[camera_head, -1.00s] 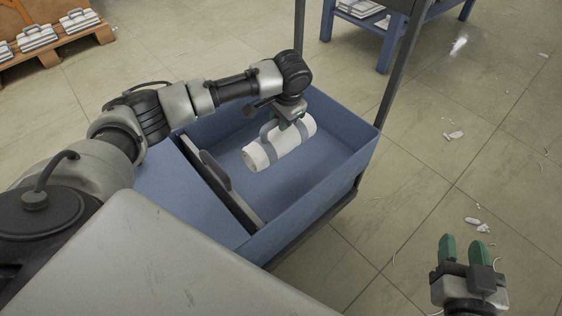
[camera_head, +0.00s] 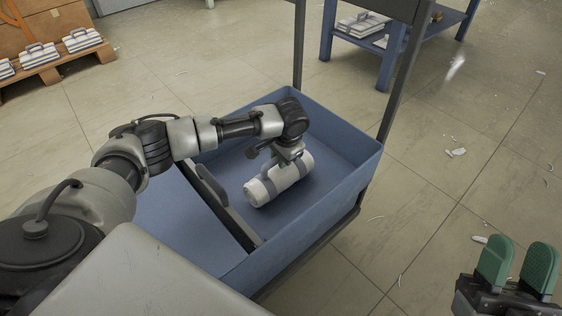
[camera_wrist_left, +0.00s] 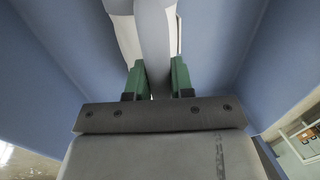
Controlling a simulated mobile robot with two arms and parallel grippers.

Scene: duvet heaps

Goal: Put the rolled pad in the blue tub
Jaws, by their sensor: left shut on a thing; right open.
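The rolled pad (camera_head: 282,183) is a white roll with blue-grey straps and a handle. It is inside the far compartment of the blue tub (camera_head: 335,190), low between the walls; I cannot tell if it touches the floor. My left gripper (camera_head: 291,160) is above it, shut on its strap handle. In the left wrist view the green fingers (camera_wrist_left: 156,78) stand on either side of the blue-grey strap (camera_wrist_left: 155,40), with the white pad behind. My right gripper (camera_head: 518,268) is open and empty over the floor at the lower right.
A dark divider with a handle (camera_head: 213,187) splits the tub. Dark posts rise from the tub's cart. A blue table (camera_head: 395,45) with folded striped pads stands at the back. A wooden pallet (camera_head: 45,70) with more pads is at the far left. Scraps lie on the floor.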

